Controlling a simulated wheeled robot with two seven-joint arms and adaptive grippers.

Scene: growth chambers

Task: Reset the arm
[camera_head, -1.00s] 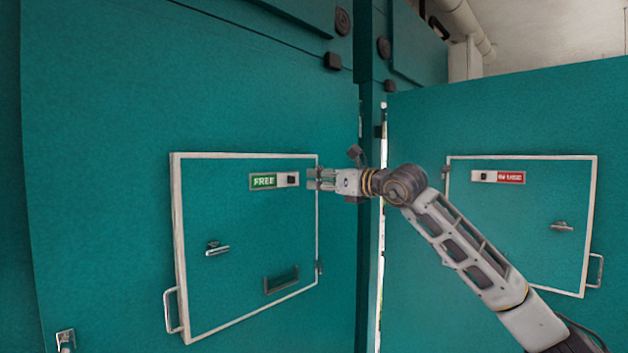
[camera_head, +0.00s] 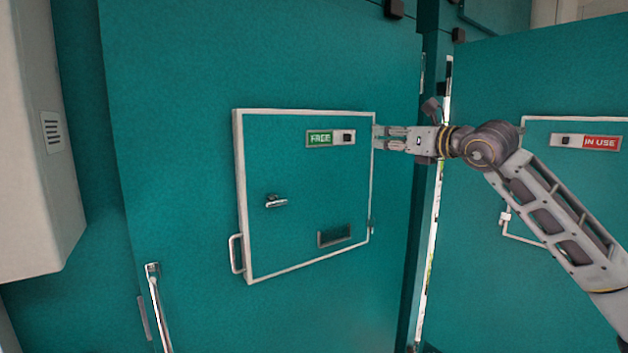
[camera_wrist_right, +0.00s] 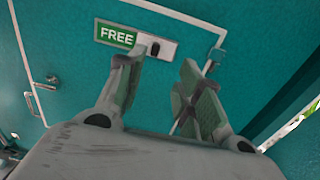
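My right arm comes in from the right in the head view. Its gripper (camera_head: 391,138) is in front of the teal chamber door, by the right edge of the white-framed hatch (camera_head: 290,225). The gripper points left toward the green FREE sign (camera_head: 319,138). In the right wrist view the two fingers (camera_wrist_right: 160,90) stand apart with nothing between them. The FREE sign (camera_wrist_right: 115,34) and its small slider (camera_wrist_right: 154,47) show beyond the fingers. Whether the fingers touch the door cannot be told. My left gripper is not in view.
A second teal panel on the right has a hatch with a red IN USE sign (camera_head: 600,142). A long metal handle (camera_head: 158,310) is at the lower left. A pale cabinet (camera_head: 35,150) stands at the far left. A bright narrow gap (camera_head: 433,230) separates the panels.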

